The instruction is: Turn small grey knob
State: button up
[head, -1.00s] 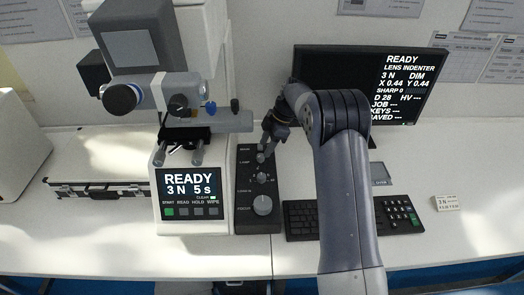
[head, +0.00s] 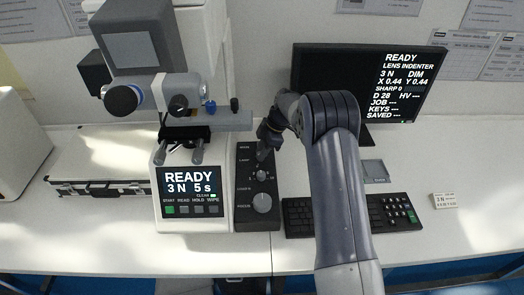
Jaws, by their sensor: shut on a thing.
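A black control panel (head: 243,212) stands right of the tester's screen and carries a column of grey knobs. My gripper (head: 263,153) reaches down to the panel's upper part. It is shut on the small grey knob at the top of the column, which the fingers largely hide. A second small grey knob (head: 261,175) sits just below, with marks around it. A larger grey knob (head: 262,202) is near the panel's front. The monitor (head: 408,85) reads READY, LENS INDENTER, 3 N, DIM.
The hardness tester (head: 150,75) stands left of the panel, its stage arm (head: 228,122) close to my gripper. A keyboard (head: 388,213) lies to the right. A silver case (head: 85,165) lies at the left. The bench front is clear.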

jog(key=c, duration=0.3)
jog(key=shift+c, duration=0.2)
jog(key=shift+f+m+b, duration=0.1)
jog(key=shift+m+b, duration=0.2)
jog(key=shift+b, duration=0.2)
jog(key=m+t+b, duration=0.1)
jog(key=m+b, duration=0.1)
jog(key=b, duration=0.1)
jog(key=shift+s+f+m, duration=0.1)
jog(key=shift+f+m, duration=0.05)
jog(key=shift+m, duration=0.15)
jog(key=m+t+b, duration=0.1)
jog(key=m+b, duration=0.2)
jog(key=shift+s+t+b, duration=0.1)
jog(key=shift+t+b, duration=0.2)
jog(key=m, duration=0.1)
jog(key=m+t+h+b, duration=0.1)
jog(key=m, duration=0.3)
jog(key=shift+s+a+r+t, duration=0.1)
jog(key=shift+r+t, duration=0.15)
jog(key=shift+t, duration=0.05)
jog(key=m+h, duration=0.1)
jog(key=m, duration=0.3)
jog(key=shift+a+t+h, duration=0.1)
jog(key=shift+t+h, duration=0.3)
jog(key=shift+m, duration=0.3)
